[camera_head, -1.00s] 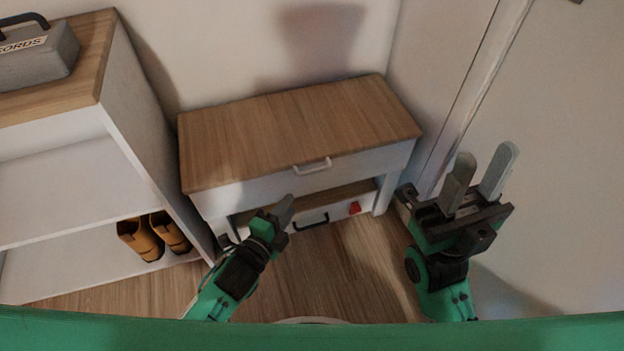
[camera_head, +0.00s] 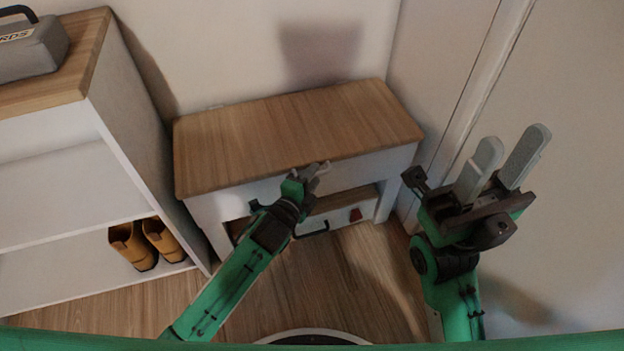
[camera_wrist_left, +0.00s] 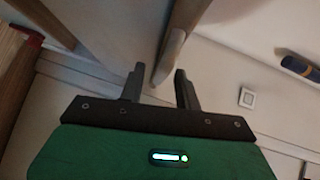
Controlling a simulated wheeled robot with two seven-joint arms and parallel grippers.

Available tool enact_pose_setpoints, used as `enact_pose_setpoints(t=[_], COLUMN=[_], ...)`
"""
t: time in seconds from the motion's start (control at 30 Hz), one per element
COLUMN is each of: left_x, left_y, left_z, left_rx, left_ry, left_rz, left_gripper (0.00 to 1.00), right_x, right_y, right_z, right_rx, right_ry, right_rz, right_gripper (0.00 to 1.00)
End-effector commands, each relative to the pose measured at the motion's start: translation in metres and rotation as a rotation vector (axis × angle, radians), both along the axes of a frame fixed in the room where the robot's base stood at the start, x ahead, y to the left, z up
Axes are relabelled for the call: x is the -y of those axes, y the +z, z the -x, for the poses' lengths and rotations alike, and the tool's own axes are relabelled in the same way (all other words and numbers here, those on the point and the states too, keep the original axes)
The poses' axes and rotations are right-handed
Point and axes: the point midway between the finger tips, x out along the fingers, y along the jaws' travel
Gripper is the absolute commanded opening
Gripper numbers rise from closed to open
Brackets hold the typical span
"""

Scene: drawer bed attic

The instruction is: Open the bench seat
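The bench (camera_head: 300,135) has a wooden seat top and a white front, standing against the back wall with its seat down. My left gripper (camera_head: 318,172) is at the front edge of the seat, where it hides the seat's handle in the head view. In the left wrist view the left gripper's fingers (camera_wrist_left: 158,85) are apart, with the rounded end of a pale bar (camera_wrist_left: 170,58), apparently the handle, between or just beyond them. I cannot tell whether they touch it. My right gripper (camera_head: 502,165) is open and empty, raised to the right of the bench.
A white shelf with a wooden top (camera_head: 80,75) stands left, holding a grey box (camera_head: 35,52) above and tan boots (camera_head: 145,243) below. A wall or door closes the right side.

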Motion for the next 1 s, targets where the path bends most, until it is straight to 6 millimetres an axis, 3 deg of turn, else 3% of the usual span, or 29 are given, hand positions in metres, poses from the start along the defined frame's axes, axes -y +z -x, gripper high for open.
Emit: enact_pose_setpoints(t=[0.27,0.47,1.0], left_x=[0.0009,0.0009,0.0007], left_y=[0.0001,0.0001,0.0062], left_z=[-0.0015,-0.0014,-0.0012], left_rx=[0.0,0.0,-0.012], left_ry=[0.0,0.0,0.0], left_rz=[0.0,0.0,0.003], left_gripper=[0.33,0.0,0.0], right_x=[0.0002,0.0001,-0.0001], right_y=[0.0021,0.0012,0.0065], right_z=[0.0012,0.0011,0.0007], right_rx=[0.007,0.004,-0.004], right_ry=[0.0,0.001,0.002], right_rz=[-0.001,-0.001,0.001], right_gripper=[0.36,0.36,0.36])
